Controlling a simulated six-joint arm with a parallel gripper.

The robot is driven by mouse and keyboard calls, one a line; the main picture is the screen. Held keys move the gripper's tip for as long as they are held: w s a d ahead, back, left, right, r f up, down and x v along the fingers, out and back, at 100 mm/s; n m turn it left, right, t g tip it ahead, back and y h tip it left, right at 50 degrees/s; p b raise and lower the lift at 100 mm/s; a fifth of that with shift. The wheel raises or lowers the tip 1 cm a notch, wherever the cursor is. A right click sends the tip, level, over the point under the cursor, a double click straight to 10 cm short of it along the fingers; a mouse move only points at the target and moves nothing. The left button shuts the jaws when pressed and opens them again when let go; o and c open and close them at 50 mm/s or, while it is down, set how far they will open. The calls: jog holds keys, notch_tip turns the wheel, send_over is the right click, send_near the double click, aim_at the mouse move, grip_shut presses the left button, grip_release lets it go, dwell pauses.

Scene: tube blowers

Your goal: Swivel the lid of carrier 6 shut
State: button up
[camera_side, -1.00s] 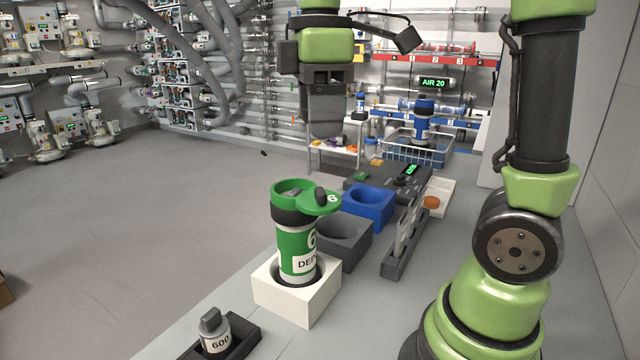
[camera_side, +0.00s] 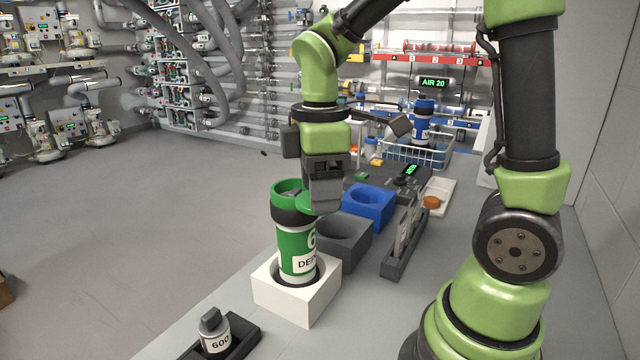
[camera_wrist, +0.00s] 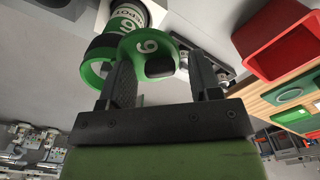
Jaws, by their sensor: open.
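Carrier 6 (camera_side: 296,247) is a green and white canister with a dark collar, standing upright in a white block (camera_side: 290,300). Its green lid (camera_side: 312,203) is swung out to the right side, so the mouth is open; the lid is partly hidden behind my gripper in the side view. In the side view my gripper (camera_side: 323,205) hides the knob.
A grey block (camera_side: 343,240) and a blue block (camera_side: 370,204) with empty round sockets stand behind the carrier. A grey rack (camera_side: 404,250) stands to the right. A small 600 weight (camera_side: 215,332) sits in a black tray at the front. A red bin (camera_wrist: 275,40) shows in the wrist view.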

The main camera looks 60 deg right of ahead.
jog(key=c, duration=0.9)
